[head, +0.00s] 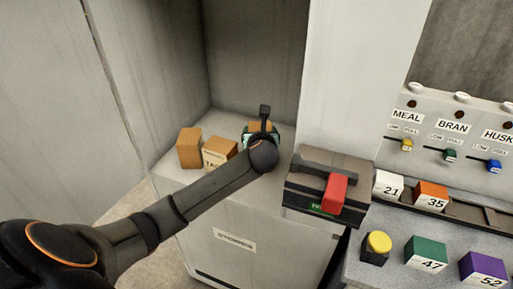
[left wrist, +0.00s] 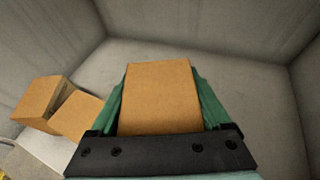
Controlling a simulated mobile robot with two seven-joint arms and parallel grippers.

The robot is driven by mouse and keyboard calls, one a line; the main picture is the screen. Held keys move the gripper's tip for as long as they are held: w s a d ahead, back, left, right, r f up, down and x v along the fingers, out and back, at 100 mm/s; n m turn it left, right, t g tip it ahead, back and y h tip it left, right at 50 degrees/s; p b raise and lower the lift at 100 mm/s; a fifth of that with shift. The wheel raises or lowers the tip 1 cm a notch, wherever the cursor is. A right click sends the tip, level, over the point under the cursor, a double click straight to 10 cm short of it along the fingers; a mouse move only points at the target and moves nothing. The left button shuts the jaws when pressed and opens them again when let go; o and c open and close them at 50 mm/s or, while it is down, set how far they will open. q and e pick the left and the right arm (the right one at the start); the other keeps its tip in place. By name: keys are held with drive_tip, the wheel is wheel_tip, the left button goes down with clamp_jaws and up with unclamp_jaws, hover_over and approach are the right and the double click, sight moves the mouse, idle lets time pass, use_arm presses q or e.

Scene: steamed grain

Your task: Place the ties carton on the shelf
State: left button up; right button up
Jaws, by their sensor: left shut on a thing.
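My left gripper (head: 261,132) reaches into the open recess above the white cabinet and is shut on a brown carton. In the left wrist view the carton (left wrist: 160,97) sits between the green fingers of the gripper (left wrist: 160,105), over the grey shelf surface (left wrist: 225,78). I cannot tell whether it touches the shelf, and its label does not show. In the head view the carton is mostly hidden behind the gripper. My right gripper is not in view.
Two other brown cartons stand to the left on the shelf: a plain one (head: 189,148) and a labelled one (head: 219,152). A dark box with a red handle (head: 335,193) stands to the right. Numbered blocks (head: 431,196) and a panel with levers (head: 450,130) lie farther right.

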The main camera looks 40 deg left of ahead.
use_arm(q)
wheel_tip(320, 180, down, 6)
drive_tip(key=shift+b, duration=0.45)
drive_tip(key=o, duration=1.5)
drive_tip(key=shift+f, duration=0.1)
drive_tip(key=shift+o, duration=0.2)
drive_tip(key=shift+p+v, duration=0.5)
drive_tip(key=shift+v, duration=3.3)
